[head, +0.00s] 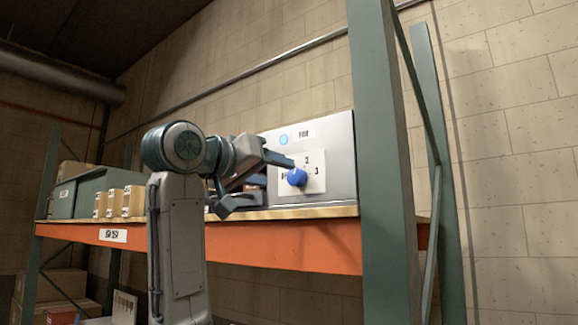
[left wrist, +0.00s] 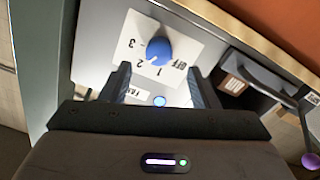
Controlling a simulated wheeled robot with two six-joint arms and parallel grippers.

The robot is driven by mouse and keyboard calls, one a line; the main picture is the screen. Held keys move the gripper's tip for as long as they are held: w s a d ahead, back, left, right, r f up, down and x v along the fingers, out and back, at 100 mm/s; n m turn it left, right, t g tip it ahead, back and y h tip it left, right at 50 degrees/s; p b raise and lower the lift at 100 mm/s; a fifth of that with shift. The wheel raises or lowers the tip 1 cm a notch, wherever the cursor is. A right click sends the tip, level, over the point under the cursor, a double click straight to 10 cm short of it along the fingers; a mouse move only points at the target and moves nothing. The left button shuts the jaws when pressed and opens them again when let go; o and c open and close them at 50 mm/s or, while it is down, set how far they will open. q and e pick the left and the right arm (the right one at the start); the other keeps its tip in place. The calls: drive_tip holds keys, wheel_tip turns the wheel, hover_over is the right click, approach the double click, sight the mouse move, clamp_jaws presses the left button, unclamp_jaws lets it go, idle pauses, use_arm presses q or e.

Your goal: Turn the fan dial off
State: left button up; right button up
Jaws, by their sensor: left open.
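The fan panel (head: 336,150) is a light grey box on the shelf with a lit blue lamp (head: 283,139) and a FAN label. Its blue dial (head: 297,178) sits on a white plate marked OFF, 1, 2, 3. In the left wrist view the dial (left wrist: 153,46) appears upside down, just beyond my fingertips. Its pale pointer mark faces the 1 and 2 side; I cannot tell exactly which number. My left gripper (head: 258,184) is open in front of the panel, with fingers (left wrist: 158,85) apart and nothing between them. My right gripper is not in view.
An orange shelf beam (head: 290,245) runs below the panel. A green rack post (head: 384,150) stands close at the panel's right. Small cardboard boxes (head: 115,203) and a green bin (head: 88,192) sit left on the shelf. A purple ball (left wrist: 310,160) shows in the left wrist view.

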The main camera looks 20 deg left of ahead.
sight(293, 177)
use_arm(q)
drive_tip(key=p+x, duration=0.2)
drive_tip(key=x, duration=0.2)
drive_tip(key=shift+w+d+r, duration=0.1)
drive_tip(key=shift+w+d, duration=0.1)
drive_tip(key=shift+w, duration=0.15)
drive_tip(key=shift+w+d+p, duration=0.2)
drive_tip(key=shift+w+p, duration=0.15)
drive_tip(key=shift+w, duration=0.1)
drive_tip(key=shift+w, duration=0.1)
drive_tip(key=shift+c, duration=0.5)
drive_tip(key=c, duration=0.9)
